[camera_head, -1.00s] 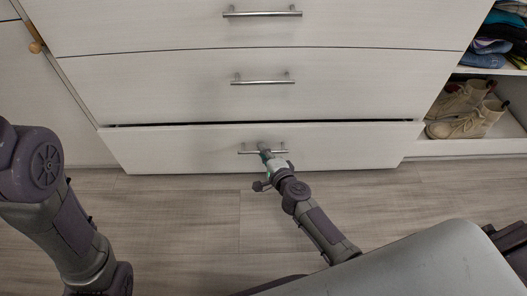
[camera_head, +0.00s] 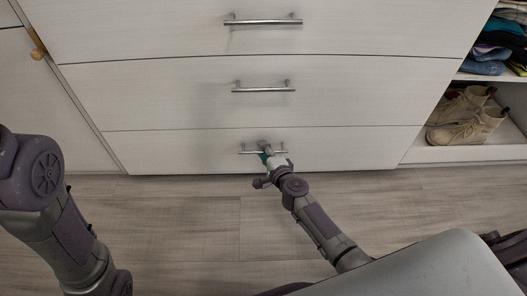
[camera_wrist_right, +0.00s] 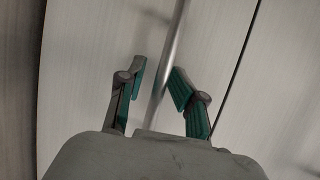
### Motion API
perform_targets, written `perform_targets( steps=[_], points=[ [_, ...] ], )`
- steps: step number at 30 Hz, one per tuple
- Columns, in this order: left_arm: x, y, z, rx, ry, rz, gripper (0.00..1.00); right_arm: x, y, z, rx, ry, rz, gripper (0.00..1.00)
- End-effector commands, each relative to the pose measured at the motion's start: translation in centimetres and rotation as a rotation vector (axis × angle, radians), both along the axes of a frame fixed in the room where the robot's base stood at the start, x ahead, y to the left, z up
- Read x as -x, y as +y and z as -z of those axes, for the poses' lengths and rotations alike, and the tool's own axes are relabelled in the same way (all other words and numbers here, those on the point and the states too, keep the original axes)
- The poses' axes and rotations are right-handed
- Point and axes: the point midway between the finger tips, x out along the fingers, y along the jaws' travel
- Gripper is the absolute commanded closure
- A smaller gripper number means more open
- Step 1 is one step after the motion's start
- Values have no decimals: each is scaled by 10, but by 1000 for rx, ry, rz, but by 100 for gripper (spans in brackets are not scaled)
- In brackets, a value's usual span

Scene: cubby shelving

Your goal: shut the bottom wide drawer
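The bottom wide drawer (camera_head: 180,153) has a white front that sits level with the drawers above, with only a thin seam along its top. Its silver bar handle (camera_head: 246,152) runs across the middle of the front. My right gripper (camera_head: 265,151) is at this handle. In the right wrist view, the handle bar (camera_wrist_right: 174,45) passes between the two green-padded fingers of my right gripper (camera_wrist_right: 160,72). The fingers are apart, with a gap beside the bar, so it is open around the bar. My left gripper is out of view; only left arm links show.
The middle drawer (camera_head: 170,95) and upper drawer (camera_head: 140,25) above are shut. Beige shoes (camera_head: 468,118) and folded clothes (camera_head: 490,60) sit in open cubbies at the right. A door with a wooden knob (camera_head: 38,54) is at the left. The wood floor (camera_head: 180,215) in front is clear.

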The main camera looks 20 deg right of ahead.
Motion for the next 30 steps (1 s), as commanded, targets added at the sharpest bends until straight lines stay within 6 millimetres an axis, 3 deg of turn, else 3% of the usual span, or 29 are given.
perform_targets(
  steps=[9,14,24,30],
  points=[
    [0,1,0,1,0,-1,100,1,0,-1,0,-2,-2,63],
    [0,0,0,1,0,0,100,11,-3,-4,6,-5,-2,63],
    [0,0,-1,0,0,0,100,76,-8,-15,2,2,-4,63],
    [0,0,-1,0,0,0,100,106,-12,-22,1,1,-2,63]
  ],
)
